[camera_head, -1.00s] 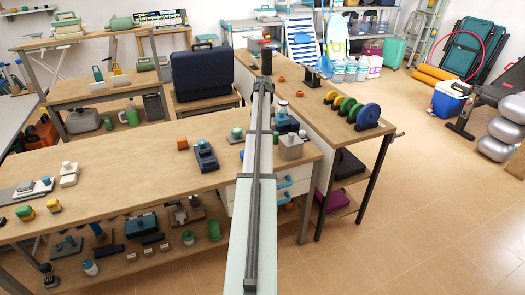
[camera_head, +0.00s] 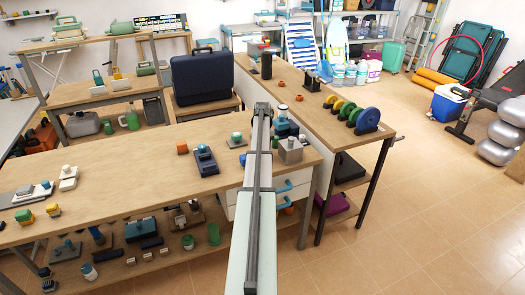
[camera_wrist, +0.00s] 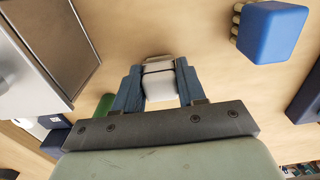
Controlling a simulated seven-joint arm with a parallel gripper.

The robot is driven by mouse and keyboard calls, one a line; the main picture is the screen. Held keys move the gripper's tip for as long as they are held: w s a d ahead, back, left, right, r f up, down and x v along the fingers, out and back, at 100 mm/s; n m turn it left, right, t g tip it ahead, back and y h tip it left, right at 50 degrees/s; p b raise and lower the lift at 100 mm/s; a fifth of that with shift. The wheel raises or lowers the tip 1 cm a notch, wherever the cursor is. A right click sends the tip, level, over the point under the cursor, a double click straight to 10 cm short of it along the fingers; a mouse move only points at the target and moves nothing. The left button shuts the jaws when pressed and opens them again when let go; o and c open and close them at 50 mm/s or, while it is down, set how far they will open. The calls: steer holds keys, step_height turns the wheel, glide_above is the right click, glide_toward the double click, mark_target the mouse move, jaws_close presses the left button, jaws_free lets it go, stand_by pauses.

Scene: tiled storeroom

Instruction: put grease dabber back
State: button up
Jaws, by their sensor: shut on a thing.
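My gripper (camera_wrist: 157,86) has its blue fingers closed on a small pale block with a grey band and top (camera_wrist: 158,84). This held piece looks like the grease dabber, but its full shape is hidden by the fingers and the wrist. It is above a light wood surface, and I cannot tell the gap below it. In the head view my arm hides the gripper and what it holds; the arm's far end is over the right part of the long wooden workbench (camera_head: 120,205).
In the wrist view a blue block with pale pegs (camera_wrist: 270,30) is at upper right, and a green piece (camera_wrist: 104,104) is left of the fingers. In the head view a grey block (camera_head: 291,151) and a dark blue device (camera_head: 205,160) flank the arm. The bench's middle is clear.

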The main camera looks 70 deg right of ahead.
steer(key=shift+f, duration=0.1)
steer(key=o, duration=1)
step_height(320, 180, up, 12)
steer(key=shift+r, duration=0.15)
stand_by(0.3)
